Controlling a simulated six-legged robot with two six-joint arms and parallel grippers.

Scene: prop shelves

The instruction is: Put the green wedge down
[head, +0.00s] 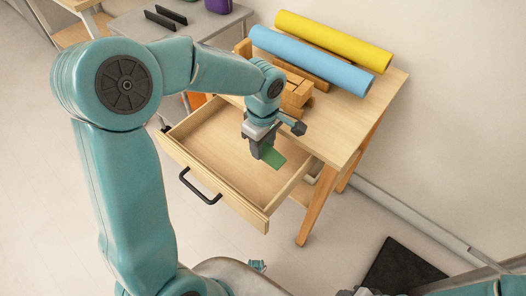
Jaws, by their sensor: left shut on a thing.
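The green wedge (273,157) is between the fingers of my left gripper (265,150), its lower part showing below the fingertips. My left gripper is shut on it and points down over the open drawer (212,165) of the wooden table. The wedge appears in front of the drawer's bare floor, toward its right rear. I cannot tell whether it touches the floor. The drawer looks otherwise empty where it shows. At the bottom right edge, part of my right gripper (362,291) shows, cut off by the frame; its jaws cannot be made out.
On the tabletop (352,118) lie a yellow roll (335,40), a blue roll (312,60) and wooden blocks (297,90). The drawer's front has a black handle (201,190). A grey table (215,22) stands behind left. A black mat (400,270) lies at lower right.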

